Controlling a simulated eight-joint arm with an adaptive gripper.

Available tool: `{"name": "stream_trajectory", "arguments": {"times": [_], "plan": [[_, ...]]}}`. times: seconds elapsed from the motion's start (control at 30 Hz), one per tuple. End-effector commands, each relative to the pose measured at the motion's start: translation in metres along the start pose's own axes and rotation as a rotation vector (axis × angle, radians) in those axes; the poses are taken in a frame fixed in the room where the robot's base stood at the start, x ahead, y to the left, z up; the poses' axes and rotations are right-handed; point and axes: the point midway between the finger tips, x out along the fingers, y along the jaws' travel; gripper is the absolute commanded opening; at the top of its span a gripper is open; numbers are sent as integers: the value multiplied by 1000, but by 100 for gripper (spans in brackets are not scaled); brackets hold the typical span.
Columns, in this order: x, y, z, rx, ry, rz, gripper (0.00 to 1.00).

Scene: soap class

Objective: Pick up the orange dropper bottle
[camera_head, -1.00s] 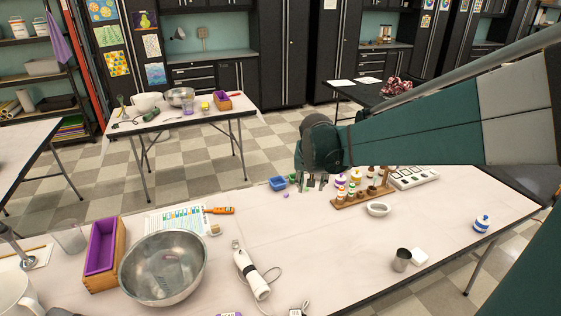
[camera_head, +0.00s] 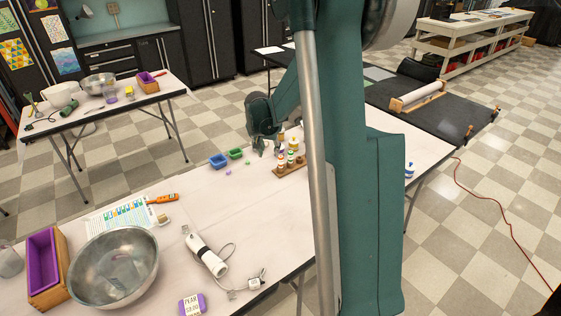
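A wooden rack (camera_head: 289,171) on the main table holds several small dropper bottles with coloured labels. A bottle with an orange-looking band (camera_head: 281,162) stands at the rack's left end, but the labels are too small to be sure which is the orange one. My gripper (camera_head: 266,149) hangs just left of and behind these bottles, fingers pointing down. Its fingers look apart, with nothing seen between them. My own arm hides the right part of the rack.
A steel bowl (camera_head: 113,268), a purple-lined box (camera_head: 46,266), a white corded device (camera_head: 206,255) and an orange tool (camera_head: 162,199) lie farther left. The table's middle is mostly clear.

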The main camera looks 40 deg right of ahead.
Motion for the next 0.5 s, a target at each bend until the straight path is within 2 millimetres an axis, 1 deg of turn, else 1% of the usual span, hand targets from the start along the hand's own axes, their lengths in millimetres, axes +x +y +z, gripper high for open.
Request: {"name": "stream_trajectory", "arguments": {"times": [0.03, 0.1, 0.3, 0.4, 0.5], "plan": [[10, 3, -7, 15, -2, 9, 34], [23, 6, -14, 36, -5, 20, 34], [58, 16, -29, 90, -10, 48, 34], [69, 19, -33, 106, -12, 58, 34], [76, 21, -36, 117, -13, 64, 34]]}}
